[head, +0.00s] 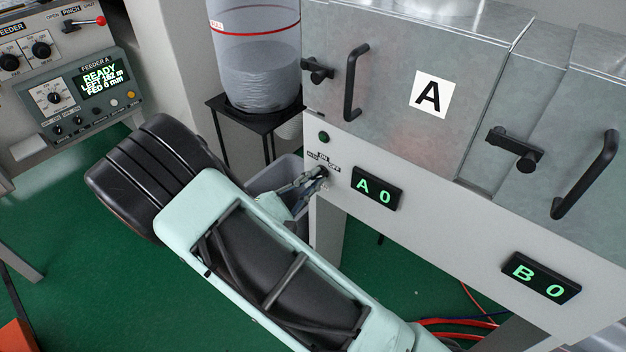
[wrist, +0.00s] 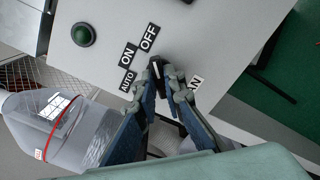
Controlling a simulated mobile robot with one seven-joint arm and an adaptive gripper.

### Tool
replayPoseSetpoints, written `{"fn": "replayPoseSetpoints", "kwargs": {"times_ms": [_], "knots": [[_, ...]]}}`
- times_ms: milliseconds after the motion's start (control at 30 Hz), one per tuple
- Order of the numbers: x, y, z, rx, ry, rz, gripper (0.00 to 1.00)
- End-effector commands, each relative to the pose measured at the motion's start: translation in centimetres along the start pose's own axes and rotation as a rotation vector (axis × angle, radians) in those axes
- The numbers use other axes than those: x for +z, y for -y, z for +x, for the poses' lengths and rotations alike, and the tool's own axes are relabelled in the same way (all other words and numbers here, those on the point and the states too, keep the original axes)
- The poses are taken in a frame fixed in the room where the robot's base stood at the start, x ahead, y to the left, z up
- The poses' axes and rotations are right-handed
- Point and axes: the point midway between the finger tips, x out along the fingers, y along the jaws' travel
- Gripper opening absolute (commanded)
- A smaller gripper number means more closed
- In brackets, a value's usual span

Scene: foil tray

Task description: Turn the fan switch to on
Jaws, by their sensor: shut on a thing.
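The fan switch (wrist: 156,66) is a small black knob on the pale panel, below the AUTO, ON and OFF labels in the wrist view. A partly hidden label ending in "AN" is on its other side. My gripper (wrist: 161,75) is shut on the knob, one fingertip on each side. In the head view my gripper (head: 317,175) reaches the panel just below the labels, left of the A 0 display. The fingers cover most of the knob, so I cannot tell exactly which label it points to.
A dark green round lamp (head: 323,138) sits above the switch. The A 0 display (head: 377,188) is to its right. A clear bin of pellets (head: 256,60) on a black stand (head: 222,104) is close on the left. Door handles (head: 353,84) stick out above.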

Motion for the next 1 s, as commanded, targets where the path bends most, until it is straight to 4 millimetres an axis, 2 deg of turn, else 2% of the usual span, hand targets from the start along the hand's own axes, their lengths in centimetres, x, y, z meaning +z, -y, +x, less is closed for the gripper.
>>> {"fn": "replayPoseSetpoints", "kwargs": {"times_ms": [267, 700, 1000], "knots": [[-0.30, 0.26, -0.05, 0.000, -0.001, 0.157, 0.00], [-0.36, 0.29, -0.06, 0.000, -0.002, 0.523, 0.00], [-0.24, 0.16, -0.07, 0.000, -0.002, 0.690, 0.00]]}}
